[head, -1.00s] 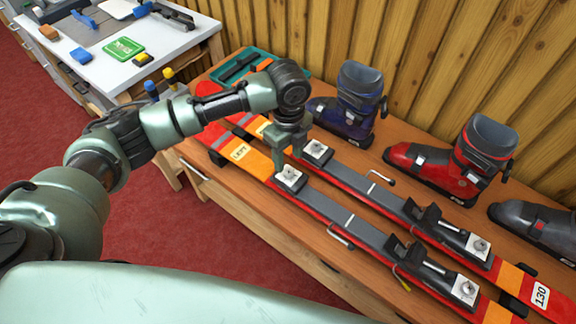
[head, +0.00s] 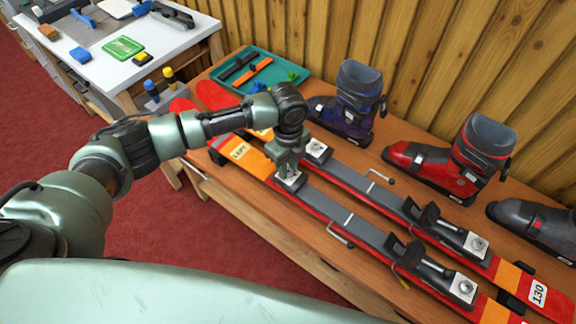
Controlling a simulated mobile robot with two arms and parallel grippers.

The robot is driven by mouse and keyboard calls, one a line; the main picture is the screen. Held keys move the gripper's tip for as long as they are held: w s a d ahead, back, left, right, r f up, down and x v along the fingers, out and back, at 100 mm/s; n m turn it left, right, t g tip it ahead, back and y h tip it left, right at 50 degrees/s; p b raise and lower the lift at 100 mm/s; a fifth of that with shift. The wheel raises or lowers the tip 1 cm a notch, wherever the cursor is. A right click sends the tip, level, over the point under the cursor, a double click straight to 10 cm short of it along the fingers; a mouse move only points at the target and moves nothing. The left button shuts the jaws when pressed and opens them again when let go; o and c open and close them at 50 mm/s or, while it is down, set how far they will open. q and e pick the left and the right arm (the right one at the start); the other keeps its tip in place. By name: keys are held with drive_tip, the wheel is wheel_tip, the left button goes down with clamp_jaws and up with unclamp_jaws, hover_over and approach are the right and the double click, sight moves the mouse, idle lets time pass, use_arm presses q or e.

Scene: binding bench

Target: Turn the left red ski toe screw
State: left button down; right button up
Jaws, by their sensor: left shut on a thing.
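Two red skis with orange bands and grey binding plates lie side by side on the wooden bench. The nearer one, marked LEFT, is the left red ski (head: 320,204). Its white toe plate (head: 291,182) is at the end toward the LEFT label. My left gripper (head: 287,172) points down onto this toe plate and is shut at the toe screw, which the fingers hide. The other ski's toe plate (head: 317,150) shows its screw just behind the gripper. The left ski's heel screw plate (head: 463,288) is at the lower right. My right gripper is not in view.
A blue boot (head: 352,105), a red boot (head: 450,165) and a dark boot (head: 540,230) stand along the wooden wall. A teal tray (head: 285,68) with tools lies behind my arm. A white table (head: 170,45) stands at upper left.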

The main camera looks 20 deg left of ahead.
use_arm(q)
drive_tip(key=shift+r+n+p, duration=0.2)
drive_tip(key=shift+n+p, duration=0.4)
drive_tip(key=shift+p, duration=0.25)
drive_tip(key=n+p, duration=0.5)
drive_tip(key=shift+r+p, duration=0.1)
drive_tip(key=shift+p, duration=0.2)
drive_tip(key=n+p, duration=0.2)
drive_tip(key=n, duration=0.1)
drive_tip(key=shift+p, duration=0.4)
drive_tip(key=shift+f+n+p, duration=0.2)
drive_tip(key=shift+n+p, duration=0.7)
drive_tip(key=shift+n, duration=0.5)
drive_tip(key=c, duration=1.2)
unclamp_jaws()
drive_tip(key=shift+o, duration=0.2)
